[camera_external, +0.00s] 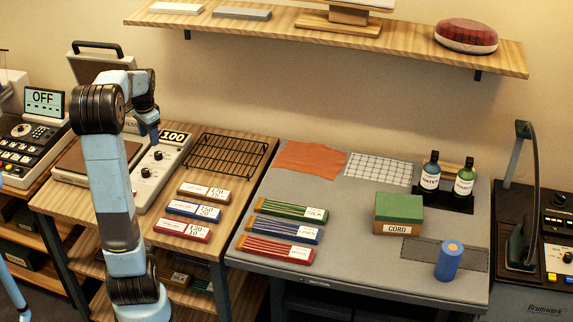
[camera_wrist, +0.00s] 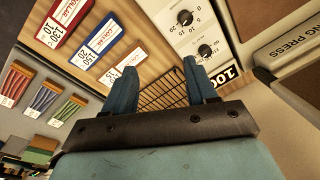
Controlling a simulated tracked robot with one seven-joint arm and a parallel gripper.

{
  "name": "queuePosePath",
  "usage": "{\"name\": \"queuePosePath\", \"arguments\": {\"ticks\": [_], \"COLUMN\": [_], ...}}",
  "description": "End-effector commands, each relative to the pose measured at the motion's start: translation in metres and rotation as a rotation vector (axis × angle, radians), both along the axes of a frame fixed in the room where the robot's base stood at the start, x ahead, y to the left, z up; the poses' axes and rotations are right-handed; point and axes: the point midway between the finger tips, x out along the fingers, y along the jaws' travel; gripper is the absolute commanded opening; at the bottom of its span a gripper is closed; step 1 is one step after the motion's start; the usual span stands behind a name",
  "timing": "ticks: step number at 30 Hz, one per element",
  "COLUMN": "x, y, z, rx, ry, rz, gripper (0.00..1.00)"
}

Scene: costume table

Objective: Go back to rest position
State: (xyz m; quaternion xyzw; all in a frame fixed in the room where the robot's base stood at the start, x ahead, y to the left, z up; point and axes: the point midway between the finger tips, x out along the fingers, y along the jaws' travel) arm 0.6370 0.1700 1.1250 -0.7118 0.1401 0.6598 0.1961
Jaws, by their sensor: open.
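My gripper (camera_external: 150,137) is raised above the wooden side table, beside the box with the "100" display (camera_external: 162,160). In the wrist view, the two blue fingers of my gripper (camera_wrist: 158,85) are spread apart with nothing between them. Past the fingertips lie the black wire rack (camera_wrist: 162,97) and the wooden tabletop. My arm stands upright in the left part of the external view, with its upper link bent over toward the table.
The box with dials (camera_wrist: 190,30) is close to my fingers in the wrist view. Collar packets (camera_external: 193,210) lie on the wooden table. The grey table (camera_external: 340,240) holds pencil-like bundles, a green-topped CORD box (camera_external: 399,212), bottles and a blue roll (camera_external: 449,262). A shelf (camera_external: 400,45) hangs above.

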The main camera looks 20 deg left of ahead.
Motion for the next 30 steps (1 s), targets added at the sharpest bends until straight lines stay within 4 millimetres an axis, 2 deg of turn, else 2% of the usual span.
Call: {"name": "queuePosePath", "arguments": {"ticks": [1, 6, 15, 23, 30], "x": [-0.010, -0.044, -0.111, -0.171, -0.221], "y": [-0.014, -0.051, -0.105, -0.141, -0.162], "z": [0.010, 0.034, 0.059, 0.064, 0.058], "rx": [0.006, 0.012, -0.013, -0.072, -0.148], "ry": [-0.021, -0.086, -0.202, -0.302, -0.375], "rz": [0.015, 0.088, 0.211, 0.316, 0.402], "gripper": [0.57, 0.57, 0.57, 0.57, 0.57]}}
